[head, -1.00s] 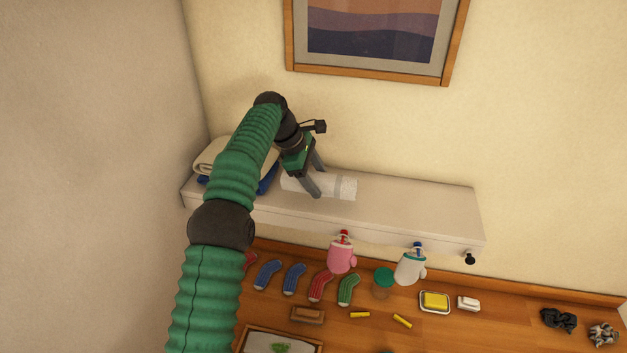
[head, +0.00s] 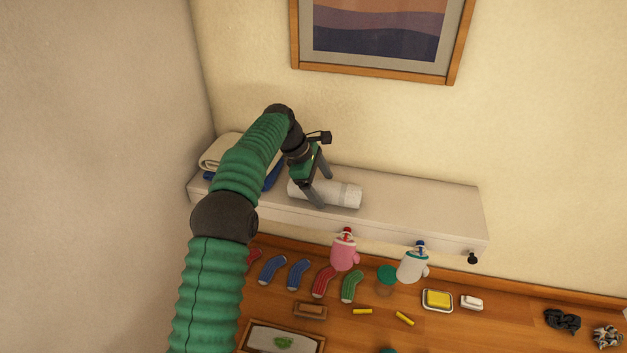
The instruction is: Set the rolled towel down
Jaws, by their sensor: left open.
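The rolled towel (head: 343,194) is a white roll with a greyish band. It lies lengthwise on the pale wall shelf (head: 420,207), near its left half. My left gripper (head: 320,191) reaches over it from above and behind, with its two dark fingers apart, one at the near side and one at the far side of the roll. The fingers hide part of the towel, so contact with it cannot be told. My right gripper is not in view.
Folded beige and blue cloths (head: 222,153) lie at the shelf's left end. The shelf's right half is clear.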

